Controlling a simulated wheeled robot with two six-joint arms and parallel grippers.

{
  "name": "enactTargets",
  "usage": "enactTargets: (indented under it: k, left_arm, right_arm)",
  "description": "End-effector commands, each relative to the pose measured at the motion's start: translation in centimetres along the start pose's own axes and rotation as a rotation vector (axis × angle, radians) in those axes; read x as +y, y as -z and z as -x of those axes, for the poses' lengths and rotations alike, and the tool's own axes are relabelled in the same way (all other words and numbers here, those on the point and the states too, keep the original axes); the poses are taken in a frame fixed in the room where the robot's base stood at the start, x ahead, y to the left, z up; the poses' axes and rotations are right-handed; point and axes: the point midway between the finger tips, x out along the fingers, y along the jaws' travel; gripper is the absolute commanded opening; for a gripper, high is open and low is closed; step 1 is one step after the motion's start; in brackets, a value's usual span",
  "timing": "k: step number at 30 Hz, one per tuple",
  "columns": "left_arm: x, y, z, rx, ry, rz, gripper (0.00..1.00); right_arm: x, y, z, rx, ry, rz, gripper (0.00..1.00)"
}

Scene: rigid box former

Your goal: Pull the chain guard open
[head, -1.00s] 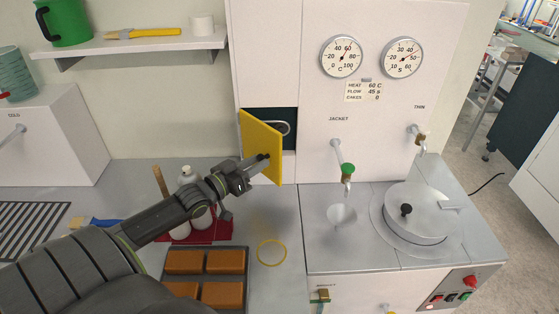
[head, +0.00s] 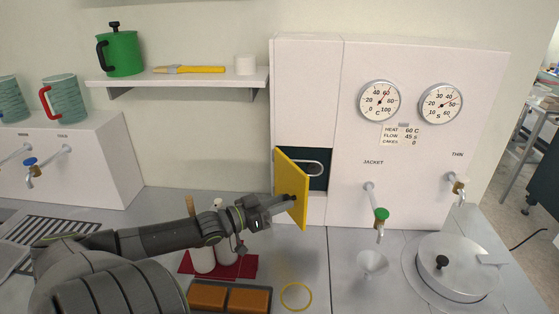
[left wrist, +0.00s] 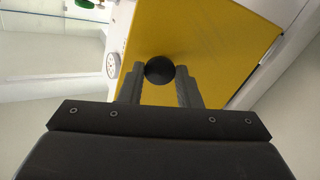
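The chain guard (head: 290,180) is a yellow panel hinged on the white machine front. It stands swung out from a dark opening (head: 317,183), with a pale metal loop showing inside. My left gripper (head: 287,201) is at the black knob on the guard's face. In the left wrist view, the two fingers (left wrist: 160,82) sit on either side of the round black knob (left wrist: 159,69), close against it, with the yellow guard (left wrist: 215,50) behind. My right gripper is out of view.
Bottles on a red mat (head: 240,268) stand below my left forearm. Orange-brown blocks (head: 248,298) and a yellow ring (head: 296,296) lie on the counter. A funnel (head: 372,262) and a round lid (head: 460,262) are to the right. A shelf (head: 180,79) is above.

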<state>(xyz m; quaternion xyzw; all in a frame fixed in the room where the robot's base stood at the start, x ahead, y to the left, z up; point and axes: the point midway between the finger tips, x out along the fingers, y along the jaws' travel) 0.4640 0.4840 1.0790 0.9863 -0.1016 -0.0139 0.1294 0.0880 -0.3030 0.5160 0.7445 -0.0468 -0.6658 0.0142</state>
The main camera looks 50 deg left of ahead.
Motion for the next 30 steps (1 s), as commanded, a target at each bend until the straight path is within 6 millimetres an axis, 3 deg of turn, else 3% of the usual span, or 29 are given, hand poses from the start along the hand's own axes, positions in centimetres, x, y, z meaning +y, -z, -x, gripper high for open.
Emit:
enactTargets:
  k: [1,5,16,30]
  left_arm:
    - [0.0,0.0,0.0,-0.001,0.001,0.001,0.36]
    - [0.0,0.0,0.0,0.000,0.000,0.000,0.53]
    - [0.2,0.6,0.0,0.001,-0.001,-0.001,0.53]
    - [2.0,7.4,0.0,-0.001,-0.001,-0.001,0.53]
  right_arm:
    - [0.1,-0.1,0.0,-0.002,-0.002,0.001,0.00]
    - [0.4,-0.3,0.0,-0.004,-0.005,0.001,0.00]
    - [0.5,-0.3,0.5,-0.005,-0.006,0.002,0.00]
    - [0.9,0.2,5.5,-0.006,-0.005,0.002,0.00]
